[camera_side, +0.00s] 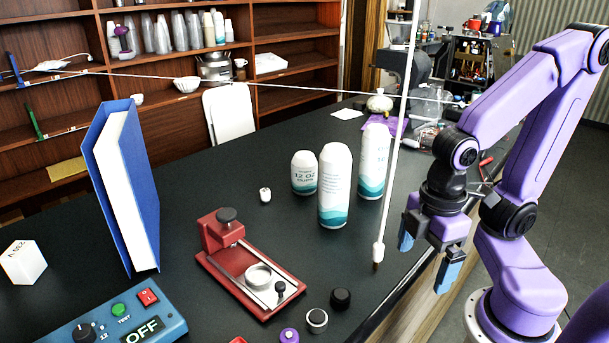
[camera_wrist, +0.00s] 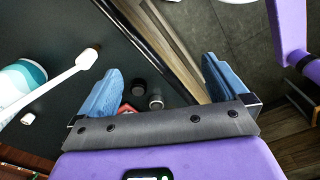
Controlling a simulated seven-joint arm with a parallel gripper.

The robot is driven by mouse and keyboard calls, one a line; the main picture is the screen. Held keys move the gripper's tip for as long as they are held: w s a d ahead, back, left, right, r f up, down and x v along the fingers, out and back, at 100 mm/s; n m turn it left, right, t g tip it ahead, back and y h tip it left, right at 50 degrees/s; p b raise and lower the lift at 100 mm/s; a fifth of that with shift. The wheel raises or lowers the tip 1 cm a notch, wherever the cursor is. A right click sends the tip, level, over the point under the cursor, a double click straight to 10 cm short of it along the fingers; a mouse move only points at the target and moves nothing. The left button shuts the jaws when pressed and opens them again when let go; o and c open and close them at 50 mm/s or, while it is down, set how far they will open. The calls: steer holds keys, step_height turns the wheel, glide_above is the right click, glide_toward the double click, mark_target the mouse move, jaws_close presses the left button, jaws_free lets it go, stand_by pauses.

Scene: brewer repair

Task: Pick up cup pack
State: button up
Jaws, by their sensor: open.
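Three white cup packs with teal wave bands stand upright on the dark table in the side view: a short one marked 12 OZ (camera_side: 304,174), a tall one in front (camera_side: 334,190) and another tall one behind right (camera_side: 373,165). My gripper (camera_side: 428,255) is open and empty, with blue fingers pointing down, to the right of the packs near the table edge. In the wrist view the fingers are spread wide (camera_wrist: 162,68) with nothing between them but background. One cup pack (camera_wrist: 20,85) shows partly at the left edge there, outside the fingers.
A thin white rod or cord with a thick end (camera_side: 378,250) hangs between the packs and my gripper; it also crosses the wrist view (camera_wrist: 62,80). A red press (camera_side: 245,270), black knobs (camera_side: 340,298), a blue binder (camera_side: 125,190) and a control box (camera_side: 110,325) stand left and front.

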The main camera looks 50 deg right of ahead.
steer(key=w+a+r+n+t+h, duration=0.1)
steer(key=w+a+n+h, duration=0.15)
steer(key=w, duration=0.95)
steer(key=n+t+h, duration=0.1)
steer(key=n+h, duration=0.4)
steer(key=h, duration=0.6)
glide_toward(299, 162)
steer(key=x, duration=0.8)
steer(key=shift+d+f, duration=0.15)
steer(key=shift+d, duration=0.2)
steer(key=shift+x, duration=2.9)
steer(key=shift+w+f, duration=0.1)
steer(key=c, duration=1)
